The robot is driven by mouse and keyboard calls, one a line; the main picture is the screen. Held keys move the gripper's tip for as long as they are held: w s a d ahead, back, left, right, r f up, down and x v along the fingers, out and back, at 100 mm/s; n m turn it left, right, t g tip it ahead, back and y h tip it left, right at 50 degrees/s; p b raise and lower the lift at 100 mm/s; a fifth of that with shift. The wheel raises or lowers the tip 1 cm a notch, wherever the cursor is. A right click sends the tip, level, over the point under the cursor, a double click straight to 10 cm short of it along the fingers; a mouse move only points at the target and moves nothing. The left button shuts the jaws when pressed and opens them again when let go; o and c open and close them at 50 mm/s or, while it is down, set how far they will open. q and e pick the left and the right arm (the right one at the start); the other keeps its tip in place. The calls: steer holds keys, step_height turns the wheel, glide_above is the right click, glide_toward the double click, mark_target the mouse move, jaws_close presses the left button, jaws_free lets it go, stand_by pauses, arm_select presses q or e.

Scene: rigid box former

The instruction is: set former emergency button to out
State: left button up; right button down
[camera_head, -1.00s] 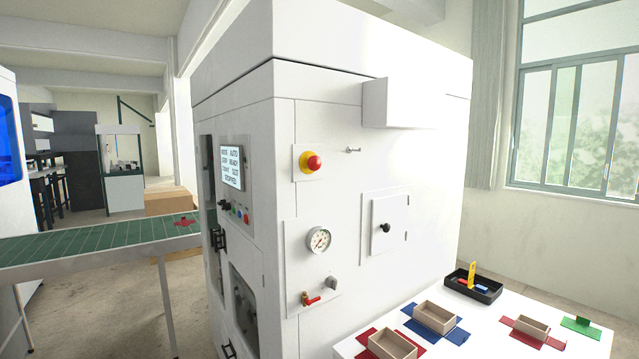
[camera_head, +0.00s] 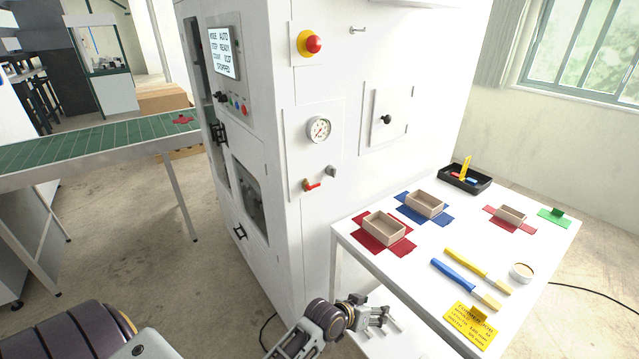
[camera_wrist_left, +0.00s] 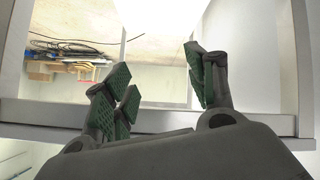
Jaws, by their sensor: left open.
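The former (camera_head: 270,150) is a tall white machine in the middle of the head view. Its emergency button (camera_head: 313,44) is a red mushroom head on a yellow ring, high on the side panel. I cannot tell from this view whether it is in or out. My left gripper (camera_head: 380,314) is low in the head view, beside the table's left side and far below the button. In the left wrist view its green-padded fingers (camera_wrist_left: 165,85) are apart, with nothing between them. My right gripper is not in view.
A white table (camera_head: 400,265) at the right carries box trays, coloured blanks, two brushes and a yellow sign (camera_head: 470,325). A pressure gauge (camera_head: 319,129) and red valve handle (camera_head: 312,186) sit below the button. A green conveyor (camera_head: 90,142) is at the left.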

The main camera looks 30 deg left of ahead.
arm_select(q)
steer(key=w+d+r+n+t+h, duration=0.15)
steer(key=w+r+t, duration=0.25)
steer(key=r, duration=0.9)
steer(key=w+r+n+t, duration=0.3)
steer(key=w+r+t, duration=0.1)
steer(key=r, duration=1)
steer(key=w+d+r+n+t+h, duration=0.15)
steer(key=w+r+t, duration=0.35)
steer(key=r, duration=0.8)
steer(key=s+a+r+m+g+y, duration=0.2)
steer(key=a+r+m+g+y, duration=0.3)
steer(key=r+m+y, duration=0.2)
steer(key=s+a+r+m+g+y, duration=0.2)
steer(key=a+r+m+g+y, duration=0.3)
steer(key=r+m+y, duration=0.3)
steer(key=s+a+r+m+g+y, duration=0.2)
steer(key=a+r+m+g+y, duration=0.3)
steer(key=r+m+y, duration=0.3)
step_height(320, 180, up, 4)
steer(key=m, duration=0.5)
steer(key=shift+a+r+g, duration=0.2)
steer(key=shift+a+g, duration=0.1)
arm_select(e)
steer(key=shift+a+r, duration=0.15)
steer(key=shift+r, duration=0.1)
